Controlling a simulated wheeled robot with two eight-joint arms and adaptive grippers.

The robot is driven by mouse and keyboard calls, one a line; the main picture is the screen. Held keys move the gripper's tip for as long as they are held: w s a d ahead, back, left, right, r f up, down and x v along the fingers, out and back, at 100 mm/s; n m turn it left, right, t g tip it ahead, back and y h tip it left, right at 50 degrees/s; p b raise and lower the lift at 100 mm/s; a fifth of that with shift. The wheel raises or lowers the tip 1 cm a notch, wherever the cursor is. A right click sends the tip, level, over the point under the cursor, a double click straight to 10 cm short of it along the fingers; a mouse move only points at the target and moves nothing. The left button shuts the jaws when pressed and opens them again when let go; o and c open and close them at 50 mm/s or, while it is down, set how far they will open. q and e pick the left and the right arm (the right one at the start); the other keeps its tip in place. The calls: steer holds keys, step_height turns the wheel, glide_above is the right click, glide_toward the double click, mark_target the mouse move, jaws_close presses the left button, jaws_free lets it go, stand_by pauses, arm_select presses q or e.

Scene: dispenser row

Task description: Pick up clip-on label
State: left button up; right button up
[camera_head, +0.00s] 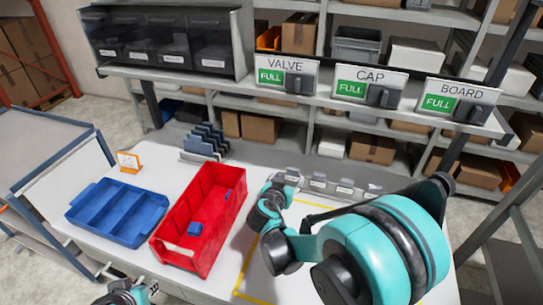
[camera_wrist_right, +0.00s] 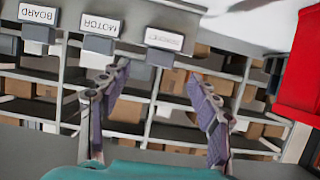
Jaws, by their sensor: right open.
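Several small white clip-on labels with grey clips stand in a row along the back edge of the white table, one of them here (camera_head: 318,180). In the right wrist view they show upside down: a BOARD label (camera_wrist_right: 38,14), a MOTOR label (camera_wrist_right: 100,25) and a third label (camera_wrist_right: 165,40) whose word is too blurred to read. My right gripper (camera_wrist_right: 158,88) is open and empty, its fingers apart below the labels in that picture. In the head view the right gripper (camera_head: 279,186) is near the row's left end, partly hidden by its wrist. My left gripper (camera_head: 145,291) is at the bottom edge, mostly cut off.
A red bin (camera_head: 170,246) with small blue pieces stands left of my right arm. A blue divided tray (camera_head: 85,214) and an orange-white sign (camera_head: 129,161) are farther left. Shelf signs VALVE (camera_head: 286,65), CAP (camera_head: 370,77) and BOARD (camera_head: 457,91) each show FULL.

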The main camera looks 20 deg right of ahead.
mark_target(292, 170)
steer(key=shift+w+d+f, duration=0.1)
steer(key=shift+w+d, duration=0.05)
steer(key=shift+w, duration=0.3)
steer(key=shift+b+x, duration=0.45)
steer(key=shift+x, duration=0.3)
steer(key=b+x, duration=0.1)
steer(key=x, duration=0.4)
steer(key=shift+w+d+b, duration=0.15)
steer(key=shift+d+b, duration=0.15)
steer(key=shift+b, duration=0.05)
steer(key=shift+r, duration=0.25)
steer(key=shift+c, duration=0.9)
steer(key=c, duration=0.8)
